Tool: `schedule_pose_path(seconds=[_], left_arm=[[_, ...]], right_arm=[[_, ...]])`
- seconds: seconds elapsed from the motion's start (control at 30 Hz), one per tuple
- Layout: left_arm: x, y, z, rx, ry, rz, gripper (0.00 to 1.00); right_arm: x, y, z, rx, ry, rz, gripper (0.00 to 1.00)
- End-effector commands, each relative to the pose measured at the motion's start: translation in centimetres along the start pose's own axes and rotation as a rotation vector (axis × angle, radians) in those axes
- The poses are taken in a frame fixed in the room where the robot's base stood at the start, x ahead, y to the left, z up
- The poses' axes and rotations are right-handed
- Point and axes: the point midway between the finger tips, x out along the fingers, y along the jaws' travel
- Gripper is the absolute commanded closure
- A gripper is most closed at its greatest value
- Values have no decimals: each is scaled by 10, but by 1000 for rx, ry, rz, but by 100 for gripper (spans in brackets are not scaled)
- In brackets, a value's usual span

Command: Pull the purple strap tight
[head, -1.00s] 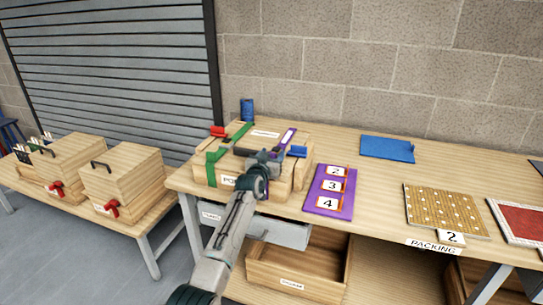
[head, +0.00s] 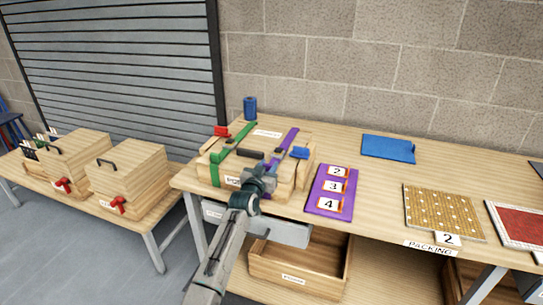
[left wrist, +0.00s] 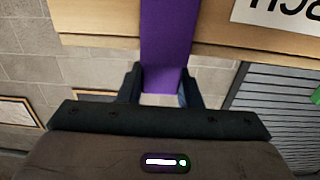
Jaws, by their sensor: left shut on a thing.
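The purple strap (head: 288,140) runs over the top of a wooden case (head: 268,133) towards its front edge. My left gripper (head: 268,172) is at the front of the case, shut on the strap's front end. In the left wrist view the strap (left wrist: 168,30) passes straight down between the two fingers of the left gripper (left wrist: 160,82). The arm hides part of the case front in the head view. My right gripper is not in view.
A green strap (head: 236,139) crosses the case's left side, beside a dark handle (head: 250,154). Red (head: 221,131) and blue (head: 300,153) parts sit at its sides. A purple numbered panel (head: 322,203) lies to the right. An open drawer (head: 285,232) juts out below.

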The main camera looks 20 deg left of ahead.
Motion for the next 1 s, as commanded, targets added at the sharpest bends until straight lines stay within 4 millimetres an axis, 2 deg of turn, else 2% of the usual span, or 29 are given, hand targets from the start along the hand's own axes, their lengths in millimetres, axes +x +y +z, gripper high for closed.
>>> schedule_pose_path(seconds=[0.1, 0.37, 0.4, 0.5, 0.83, 1.0], left_arm=[[-7, 0, 3, -1, -7, 1, 100], [-7, 0, 6, -1, -10, 1, 100], [-7, 0, 6, -1, -10, 1, 65], [-7, 0, 5, -1, -8, 1, 46], [-8, 0, 3, -1, -4, 1, 46], [-25, 0, 4, 1, -3, 0, 46]], right_arm=[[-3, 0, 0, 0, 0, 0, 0], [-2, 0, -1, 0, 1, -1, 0], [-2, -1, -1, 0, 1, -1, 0], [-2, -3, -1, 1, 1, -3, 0], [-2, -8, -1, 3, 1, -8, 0], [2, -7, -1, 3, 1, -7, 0]])
